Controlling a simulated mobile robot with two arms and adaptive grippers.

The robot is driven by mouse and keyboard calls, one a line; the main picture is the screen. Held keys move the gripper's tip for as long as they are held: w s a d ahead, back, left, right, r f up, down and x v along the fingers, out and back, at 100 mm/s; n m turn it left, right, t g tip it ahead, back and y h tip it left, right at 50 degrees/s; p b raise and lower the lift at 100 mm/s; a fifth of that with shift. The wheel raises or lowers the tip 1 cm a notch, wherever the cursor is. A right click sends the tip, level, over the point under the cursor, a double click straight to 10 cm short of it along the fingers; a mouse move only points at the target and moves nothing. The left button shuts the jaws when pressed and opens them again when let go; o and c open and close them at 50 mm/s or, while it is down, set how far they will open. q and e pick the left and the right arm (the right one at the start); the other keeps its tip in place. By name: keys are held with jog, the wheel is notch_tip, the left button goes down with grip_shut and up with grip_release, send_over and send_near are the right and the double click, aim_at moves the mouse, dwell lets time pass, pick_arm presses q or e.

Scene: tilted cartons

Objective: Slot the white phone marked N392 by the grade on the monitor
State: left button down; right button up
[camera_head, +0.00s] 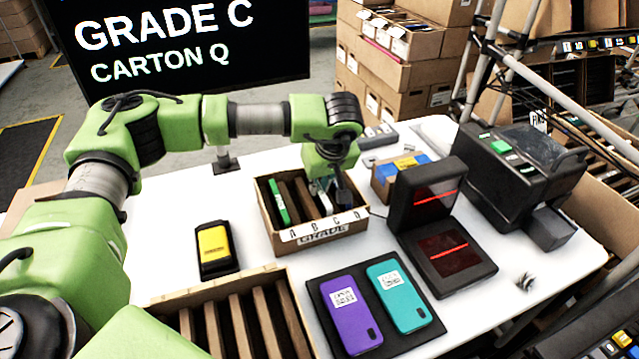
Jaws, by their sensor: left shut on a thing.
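The monitor (270,55) reads GRADE C, CARTON Q. A small carton (330,248) labelled GRADE has slots marked A, B, C and D along its front. A green phone (279,204) stands in its leftmost slot. My left gripper (328,185) points down over the right half of this carton. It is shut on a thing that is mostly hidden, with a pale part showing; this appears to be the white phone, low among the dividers. Its N392 mark cannot be read, and I cannot tell the exact slot. My right gripper is out of view.
A larger divided carton (160,309) stands in front. A purple phone (352,313) and a teal phone (397,295) lie on a black mat (325,290). A black scanner (440,235) and a printer-like machine (520,165) stand right. A black-and-yellow device (214,247) lies left.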

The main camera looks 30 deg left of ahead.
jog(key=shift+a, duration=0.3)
pick_arm(q)
jog(key=shift+f, duration=0.25)
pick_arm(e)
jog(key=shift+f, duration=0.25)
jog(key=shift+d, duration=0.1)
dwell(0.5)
pick_arm(q)
jog(key=c, duration=2)
grip_release()
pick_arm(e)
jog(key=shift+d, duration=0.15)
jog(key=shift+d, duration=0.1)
pick_arm(q)
jog(key=v, duration=1.2)
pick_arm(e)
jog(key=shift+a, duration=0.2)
